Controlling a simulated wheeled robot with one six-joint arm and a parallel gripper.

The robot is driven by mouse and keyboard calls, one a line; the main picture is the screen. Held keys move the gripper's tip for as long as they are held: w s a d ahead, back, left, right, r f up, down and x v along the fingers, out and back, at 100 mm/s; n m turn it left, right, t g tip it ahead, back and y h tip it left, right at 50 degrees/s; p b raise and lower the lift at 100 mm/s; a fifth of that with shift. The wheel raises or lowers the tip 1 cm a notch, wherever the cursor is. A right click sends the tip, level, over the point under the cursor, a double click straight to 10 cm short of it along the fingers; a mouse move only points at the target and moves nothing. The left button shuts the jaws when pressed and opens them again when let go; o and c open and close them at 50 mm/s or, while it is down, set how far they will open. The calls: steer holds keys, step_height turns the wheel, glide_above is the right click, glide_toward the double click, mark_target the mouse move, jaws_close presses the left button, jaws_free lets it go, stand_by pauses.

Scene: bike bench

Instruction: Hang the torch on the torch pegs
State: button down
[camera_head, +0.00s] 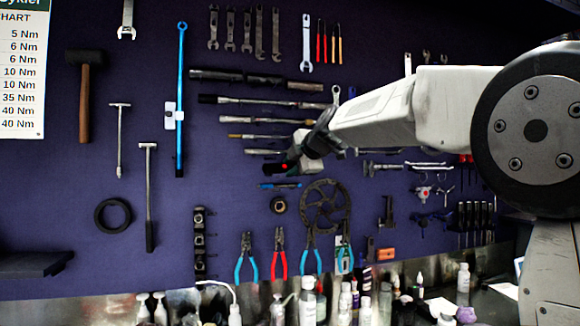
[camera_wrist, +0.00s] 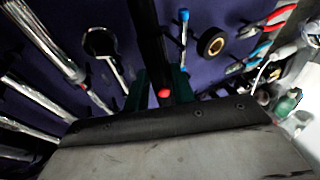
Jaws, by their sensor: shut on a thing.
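My gripper (camera_head: 288,166) is in front of the dark purple tool wall, left of the wall's middle, at the end of my arm reaching in from the right. It is shut on the torch (camera_head: 270,169), a dark cylinder with a red button, which lies roughly level in the head view. In the wrist view, the torch (camera_wrist: 147,35) runs up out of the picture from between the dark green fingers of my gripper (camera_wrist: 160,88). Its red button faces the camera. I cannot make out the torch pegs; my arm and gripper cover part of the wall there.
Long wrenches (camera_head: 255,98) hang above and left of my gripper. A small blue tool (camera_head: 280,186), a dark ring (camera_head: 278,205) and a toothed disc (camera_head: 326,205) hang just below. Pliers (camera_head: 279,254) hang lower. Bottles (camera_head: 307,298) crowd the bench.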

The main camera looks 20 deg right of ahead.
steer(key=shift+f, duration=0.1)
steer(key=c, duration=1.1)
jaws_free()
